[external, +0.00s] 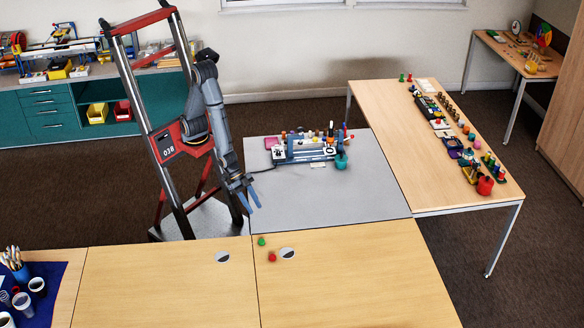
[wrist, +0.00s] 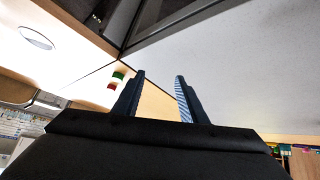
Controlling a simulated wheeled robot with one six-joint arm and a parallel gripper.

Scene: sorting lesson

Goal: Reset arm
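My gripper (external: 245,198) hangs at the end of my bent arm, pointing down, over the left edge of the grey table (external: 345,197) beside my red and black frame. Its two blue fingers are spread apart, with nothing between them. The wrist view also shows the open fingers of my gripper (wrist: 159,98), empty. A green piece (external: 261,241) and a red piece (external: 272,257) sit on the near wooden table (external: 350,290), to the lower right of my gripper and apart from it.
A device with colourful pieces (external: 305,148) stands at the back of the grey table. A wooden table (external: 395,110) at right holds several small items. A blue mat (external: 45,308) with cups lies at lower left. The front of the grey table is clear.

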